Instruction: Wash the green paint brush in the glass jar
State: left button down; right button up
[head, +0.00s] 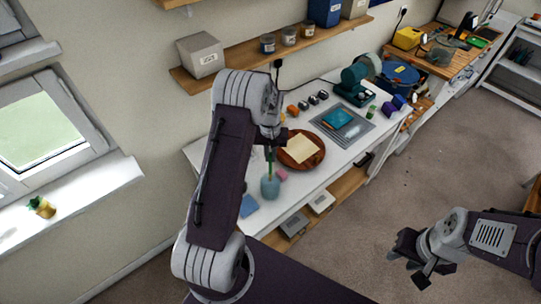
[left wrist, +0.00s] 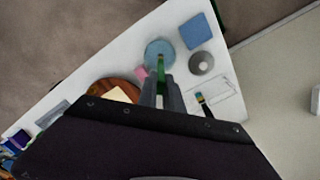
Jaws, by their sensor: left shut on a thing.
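The green paint brush (head: 269,164) points down from my left gripper (head: 268,149), which is shut on it. In the left wrist view the brush (left wrist: 164,64) shows between the two fingers of the gripper (left wrist: 163,90). The glass jar (head: 270,188), bluish and see-through, stands upright on the white table below the gripper. The brush's lower end overlaps the mouth of the jar (left wrist: 153,48); how deep it reaches inside is hard to tell. My right gripper (head: 408,262) hangs over the floor at lower right, its fingers apart and empty.
A pink block (head: 281,175) lies beside the jar, and a blue square (head: 248,206) lies near it. A grey ring (left wrist: 201,63) and a dark-tipped item (left wrist: 204,103) lie near the gripper. A round brown tray (head: 314,163) with a cream sheet stands behind.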

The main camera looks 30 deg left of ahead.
pick_arm(q)
notch_tip(320, 180, up, 6)
jog(key=p, duration=0.5)
jog(key=shift+r, duration=0.15)
